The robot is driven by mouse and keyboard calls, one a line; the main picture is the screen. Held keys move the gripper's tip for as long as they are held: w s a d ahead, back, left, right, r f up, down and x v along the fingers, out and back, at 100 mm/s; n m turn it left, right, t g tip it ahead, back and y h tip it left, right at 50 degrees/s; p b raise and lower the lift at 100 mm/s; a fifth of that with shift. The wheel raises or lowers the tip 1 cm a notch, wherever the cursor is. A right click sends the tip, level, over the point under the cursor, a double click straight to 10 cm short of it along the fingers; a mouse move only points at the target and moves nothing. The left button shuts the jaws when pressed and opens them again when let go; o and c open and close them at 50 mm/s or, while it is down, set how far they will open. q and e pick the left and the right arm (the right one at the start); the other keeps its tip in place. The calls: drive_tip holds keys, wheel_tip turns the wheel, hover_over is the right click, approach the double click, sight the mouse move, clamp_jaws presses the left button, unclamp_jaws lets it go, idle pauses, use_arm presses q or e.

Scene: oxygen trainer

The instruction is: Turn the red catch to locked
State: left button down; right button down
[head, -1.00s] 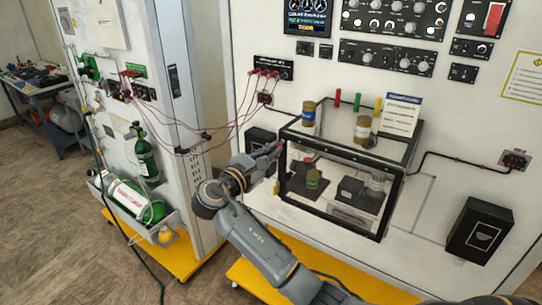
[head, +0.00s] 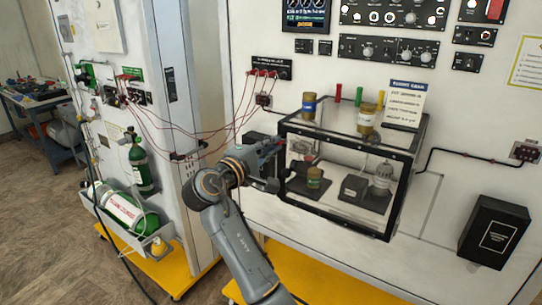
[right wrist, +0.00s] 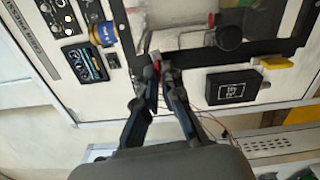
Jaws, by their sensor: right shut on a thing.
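A clear box with a black frame (head: 411,172) is fixed to the white panel in the head view. My right gripper (head: 280,148) is at the box's left front edge. In the right wrist view, its fingers (right wrist: 159,74) are close together on the small red catch (right wrist: 156,66), beside the dark frame. In the head view the gripper hides the catch, and its exact angle is hard to tell. My left gripper is not in view.
Jars (head: 366,118) and a blue-labelled card (head: 405,104) stand on top of the box. Red cables (head: 207,150) hang to the left. A black box (head: 496,232) is on the panel at right.

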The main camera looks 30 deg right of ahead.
drive_tip(key=shift+f+m+b, duration=0.2)
drive_tip(key=shift+m+b, duration=0.5)
drive_tip(key=shift+m, duration=0.2)
drive_tip(key=c, duration=1.5)
unclamp_jaws()
drive_tip(key=shift+r, duration=0.1)
drive_tip(key=v, duration=1.2)
